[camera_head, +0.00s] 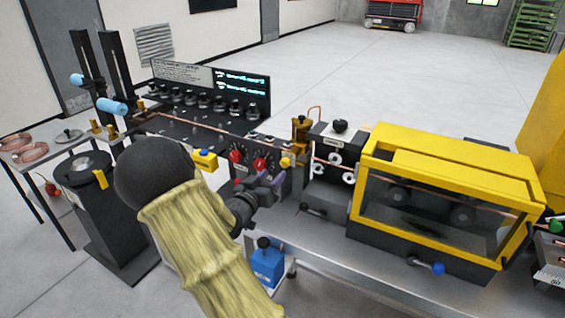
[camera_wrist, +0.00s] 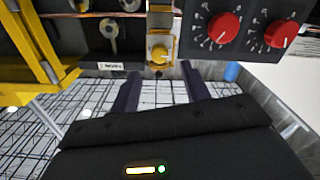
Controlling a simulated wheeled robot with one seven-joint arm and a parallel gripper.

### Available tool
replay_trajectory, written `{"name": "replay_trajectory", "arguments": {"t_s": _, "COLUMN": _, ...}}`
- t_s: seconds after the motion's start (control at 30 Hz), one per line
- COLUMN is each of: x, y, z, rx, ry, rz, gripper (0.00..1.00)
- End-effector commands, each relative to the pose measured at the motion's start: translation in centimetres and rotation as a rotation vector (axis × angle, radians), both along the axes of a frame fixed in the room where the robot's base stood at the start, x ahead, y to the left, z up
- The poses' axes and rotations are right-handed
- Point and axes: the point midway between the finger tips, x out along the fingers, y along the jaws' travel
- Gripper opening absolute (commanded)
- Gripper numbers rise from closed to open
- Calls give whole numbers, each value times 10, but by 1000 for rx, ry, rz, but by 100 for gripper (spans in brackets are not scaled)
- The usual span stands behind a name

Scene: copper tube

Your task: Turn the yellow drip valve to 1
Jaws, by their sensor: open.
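The yellow drip valve (camera_wrist: 160,53) is a small round knob with a dial, on a brass-coloured block in the wrist view. In the head view it shows as a small yellow knob (camera_head: 286,162) to the right of two red knobs. My gripper (camera_head: 272,186) is in front of and slightly below the knobs. In the wrist view its two dark purple fingers (camera_wrist: 160,68) are apart, with the valve just beyond their tips and roughly between them. Nothing is held. The number the valve points to is too small to read.
Two red dial knobs (camera_wrist: 224,27) sit close beside the valve. A yellow-framed machine (camera_head: 440,195) stands to the right. A black control panel (camera_head: 212,98) stands behind. Copper tube (camera_head: 200,130) runs along the bench.

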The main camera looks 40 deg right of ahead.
Motion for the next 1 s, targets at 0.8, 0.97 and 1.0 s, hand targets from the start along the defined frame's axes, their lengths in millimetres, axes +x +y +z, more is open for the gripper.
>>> {"name": "replay_trajectory", "arguments": {"t_s": 0.8, "x": 27, "y": -65, "z": 0, "rx": 1, "ry": 0, "rz": 1, "gripper": 38}}
{"name": "replay_trajectory", "arguments": {"t_s": 0.97, "x": 27, "y": -65, "z": 0, "rx": 0, "ry": 0, "rz": 1, "gripper": 7}}
{"name": "replay_trajectory", "arguments": {"t_s": 1.0, "x": 27, "y": -65, "z": 0, "rx": 1, "ry": 0, "rz": 1, "gripper": 2}}
